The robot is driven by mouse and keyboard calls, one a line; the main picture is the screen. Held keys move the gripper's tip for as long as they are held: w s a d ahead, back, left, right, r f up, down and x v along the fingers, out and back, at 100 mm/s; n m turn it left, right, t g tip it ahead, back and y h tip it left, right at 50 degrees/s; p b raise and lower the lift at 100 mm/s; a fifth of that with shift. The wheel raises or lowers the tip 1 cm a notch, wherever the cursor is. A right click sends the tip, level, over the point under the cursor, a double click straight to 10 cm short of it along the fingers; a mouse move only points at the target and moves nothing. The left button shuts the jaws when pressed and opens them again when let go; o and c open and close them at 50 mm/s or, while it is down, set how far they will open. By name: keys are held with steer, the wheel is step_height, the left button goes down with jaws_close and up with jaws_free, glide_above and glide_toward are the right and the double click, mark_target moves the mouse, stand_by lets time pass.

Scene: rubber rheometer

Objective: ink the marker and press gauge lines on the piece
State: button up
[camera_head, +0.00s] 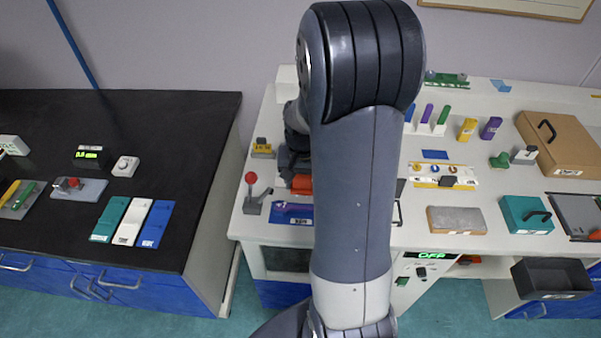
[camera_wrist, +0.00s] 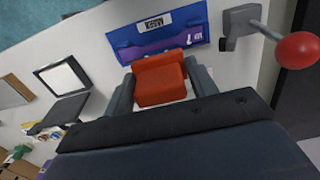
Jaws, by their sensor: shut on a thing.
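My gripper (camera_wrist: 162,78) is shut on a red-orange block (camera_wrist: 159,84), which looks like the marker. The block also shows in the head view (camera_head: 301,184), beside my arm. Its underside is hidden. Past the block lies a blue mat (camera_wrist: 126,47) with a purple piece (camera_wrist: 165,46) and a white label on it. The mat (camera_head: 291,220) and the purple piece (camera_head: 292,207) also show in the head view. An open dark-framed pad with a white face (camera_wrist: 63,77), perhaps the ink pad, lies left of the gripper in the wrist view.
A lever with a red ball (camera_wrist: 297,49) stands close right of the mat in the wrist view. My arm hides the middle of the white bench (camera_head: 410,233) in the head view. A grey block (camera_head: 456,220) and teal case (camera_head: 525,214) lie right.

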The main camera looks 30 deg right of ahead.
stand_by(0.4)
steer(key=b, duration=0.5)
glide_above(302, 208)
steer(key=shift+f, duration=3)
steer(key=shift+f+b, duration=0.5)
steer(key=shift+f, duration=0.05)
steer(key=shift+r+p, duration=2.75)
steer(key=shift+r, duration=0.85)
steer(key=shift+w+f, duration=0.1)
